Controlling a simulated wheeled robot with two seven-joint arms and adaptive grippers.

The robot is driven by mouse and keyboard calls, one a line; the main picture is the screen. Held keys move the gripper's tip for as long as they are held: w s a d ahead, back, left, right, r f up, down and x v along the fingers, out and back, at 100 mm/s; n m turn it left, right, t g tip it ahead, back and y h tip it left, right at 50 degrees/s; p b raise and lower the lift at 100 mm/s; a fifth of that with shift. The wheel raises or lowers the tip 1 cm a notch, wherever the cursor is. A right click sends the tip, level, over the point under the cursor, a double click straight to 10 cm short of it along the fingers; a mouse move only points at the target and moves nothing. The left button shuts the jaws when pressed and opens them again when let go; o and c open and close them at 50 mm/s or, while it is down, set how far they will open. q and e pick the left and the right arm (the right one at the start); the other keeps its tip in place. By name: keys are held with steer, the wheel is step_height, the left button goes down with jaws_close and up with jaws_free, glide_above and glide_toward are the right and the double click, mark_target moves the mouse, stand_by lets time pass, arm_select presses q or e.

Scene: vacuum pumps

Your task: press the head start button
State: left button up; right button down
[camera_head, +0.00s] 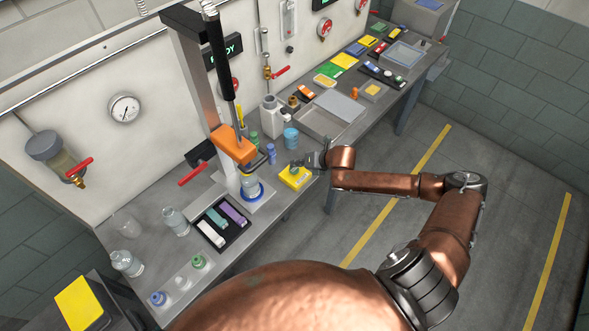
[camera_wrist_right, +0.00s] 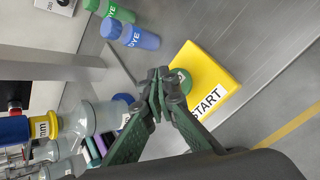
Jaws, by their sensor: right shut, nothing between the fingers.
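The start button is a yellow box (camera_head: 296,178) near the front edge of the bench, just right of the press stand. In the right wrist view the box (camera_wrist_right: 214,72) carries the word START and a round green button (camera_wrist_right: 183,80), partly hidden behind my fingers. My right gripper (camera_head: 299,165) is shut and empty, low over the box. In the wrist view its fingertips (camera_wrist_right: 158,84) overlap the left edge of the green button. I cannot tell whether they touch it. My left gripper is not in view.
The press (camera_head: 233,145) with its orange head stands left of the box, a clear vessel (camera_head: 250,187) beneath it. Blue bottles (camera_head: 271,154) and a blue jar (camera_head: 291,138) stand behind the box. A black tray (camera_head: 222,227) lies left. The floor in front is clear.

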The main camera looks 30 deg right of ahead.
mark_target(296, 170)
steer(key=shift+f, duration=0.15)
stand_by(0.7)
steer(key=shift+f, duration=0.25)
steer(key=shift+f+b, duration=0.3)
steer(key=shift+f, duration=0.4)
stand_by(0.9)
steer(key=shift+r, duration=0.1)
steer(key=shift+r+p, duration=1)
steer(key=shift+p, duration=0.05)
step_height(296, 170, up, 5)
steer(key=p, duration=0.5)
